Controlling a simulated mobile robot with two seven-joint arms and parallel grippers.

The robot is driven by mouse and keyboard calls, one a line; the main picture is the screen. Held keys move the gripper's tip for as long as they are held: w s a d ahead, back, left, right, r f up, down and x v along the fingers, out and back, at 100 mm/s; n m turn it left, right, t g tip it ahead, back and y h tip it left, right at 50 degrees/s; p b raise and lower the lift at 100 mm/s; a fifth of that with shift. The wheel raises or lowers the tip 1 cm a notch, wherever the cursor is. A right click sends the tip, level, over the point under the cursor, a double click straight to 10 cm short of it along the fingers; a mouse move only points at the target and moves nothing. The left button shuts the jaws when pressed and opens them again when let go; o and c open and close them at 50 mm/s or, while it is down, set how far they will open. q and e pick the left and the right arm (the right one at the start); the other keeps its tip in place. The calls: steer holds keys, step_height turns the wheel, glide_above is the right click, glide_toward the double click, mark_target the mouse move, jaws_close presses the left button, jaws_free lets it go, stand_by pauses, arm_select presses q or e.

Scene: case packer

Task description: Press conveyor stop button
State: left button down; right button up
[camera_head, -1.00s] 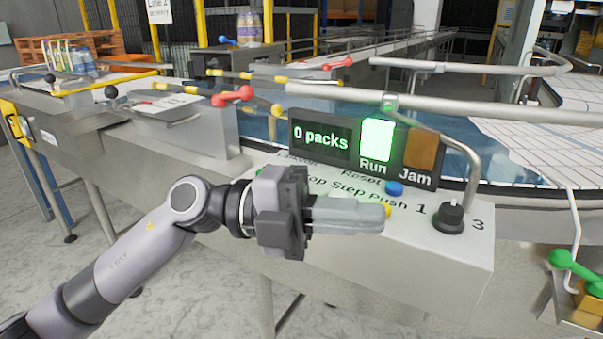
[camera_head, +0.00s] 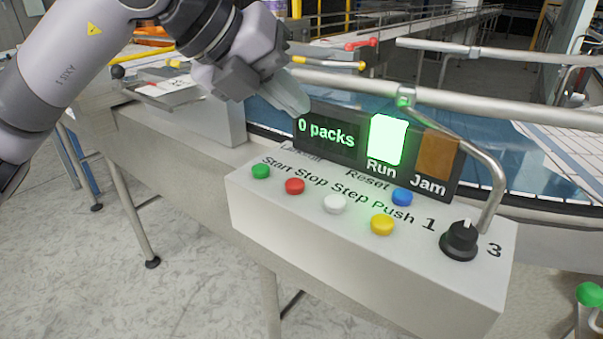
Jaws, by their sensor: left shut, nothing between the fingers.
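The control box (camera_head: 290,228) shows in full, with a row of buttons on its sloped top. The red button (camera_head: 295,186) sits under the word Stop. The green Start button (camera_head: 261,172) is left of it, and the white Step button (camera_head: 335,204) and yellow Push button (camera_head: 382,225) are right of it. My left gripper (camera_head: 298,108) is shut and empty. It is above and behind the button row, with its fingertips close to the left end of the display. I cannot tell whether they touch it. My right gripper is not in view.
The display (camera_head: 326,138) reads 0 packs, with the green Run lamp (camera_head: 387,139) lit beside the amber Jam panel (camera_head: 435,160). A blue Reset button (camera_head: 402,197) and a black knob (camera_head: 460,240) are at the right. A bent metal rail (camera_head: 489,165) rises near the knob.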

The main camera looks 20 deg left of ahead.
arm_select(q)
steer(key=shift+w+a+r, duration=0.15)
steer(key=shift+a+r, duration=0.1)
steer(key=shift+f, duration=0.1)
steer(key=b, duration=0.5)
glide_above(289, 183)
step_height(289, 183, down, 8)
steer(key=shift+r, duration=0.25)
steer(key=shift+f+b, duration=0.6)
steer(key=shift+b, duration=0.1)
stand_by(1.2)
steer(key=shift+f+b, duration=0.4)
steer(key=shift+b, duration=0.2)
